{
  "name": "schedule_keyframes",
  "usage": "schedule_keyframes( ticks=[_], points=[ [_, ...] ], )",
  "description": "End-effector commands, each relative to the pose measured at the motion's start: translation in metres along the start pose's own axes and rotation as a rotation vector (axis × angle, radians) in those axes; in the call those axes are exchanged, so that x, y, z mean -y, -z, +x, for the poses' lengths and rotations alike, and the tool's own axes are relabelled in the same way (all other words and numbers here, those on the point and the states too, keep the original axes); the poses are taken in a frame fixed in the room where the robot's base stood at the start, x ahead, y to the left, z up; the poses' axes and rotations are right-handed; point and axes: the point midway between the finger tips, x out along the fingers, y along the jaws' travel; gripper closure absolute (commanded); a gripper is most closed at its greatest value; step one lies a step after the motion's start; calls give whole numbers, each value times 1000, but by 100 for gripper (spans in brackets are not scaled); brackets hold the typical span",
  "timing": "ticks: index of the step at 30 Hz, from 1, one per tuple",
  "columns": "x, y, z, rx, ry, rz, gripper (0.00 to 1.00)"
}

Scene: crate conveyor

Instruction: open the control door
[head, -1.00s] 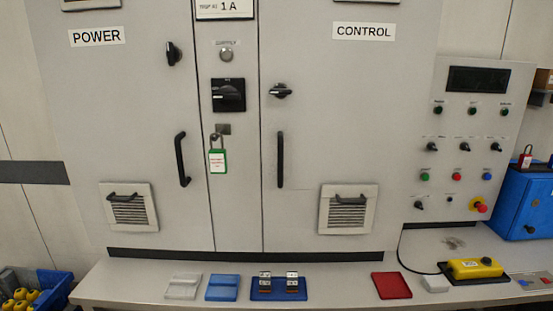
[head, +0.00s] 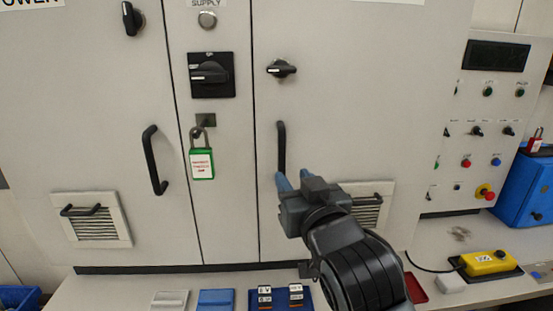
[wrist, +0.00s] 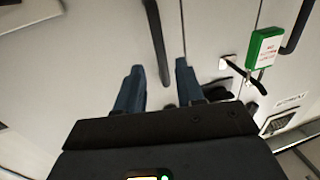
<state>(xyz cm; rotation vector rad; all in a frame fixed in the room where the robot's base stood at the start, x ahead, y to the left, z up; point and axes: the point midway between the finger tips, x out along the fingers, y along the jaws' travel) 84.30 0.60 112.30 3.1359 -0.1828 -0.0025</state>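The control door (head: 350,110) is the right-hand grey cabinet door, and it stands shut flush with its frame. Its black vertical handle (head: 281,145) is near its left edge. A black turn latch (head: 281,69) above it points sideways. My gripper (head: 289,180) is at the handle's lower end, open and empty. In the wrist view, the handle (wrist: 156,40) runs down between my two spread fingertips (wrist: 157,75), apart from both. I cannot tell how deep it sits between them. My gripper hides part of the door's vent (head: 370,208).
The power door (head: 90,110) with its own handle (head: 154,160) is on the left. A green padlock (head: 201,165) hangs under the black main switch (head: 211,74). Blue trays (head: 216,301) lie on the ledge below. A yellow button box (head: 487,262) and a button panel (head: 485,130) are at right.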

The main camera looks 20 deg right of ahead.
Motion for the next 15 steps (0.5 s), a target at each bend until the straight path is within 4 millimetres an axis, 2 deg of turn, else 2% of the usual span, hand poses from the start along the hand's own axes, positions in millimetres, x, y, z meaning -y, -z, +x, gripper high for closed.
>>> schedule_keyframes(
  ticks=[5, 15],
  points=[
    [0, 3, 16, 0, -3, 4, 62],
    [0, 3, 65, 0, -1, 3, 62]
  ],
)
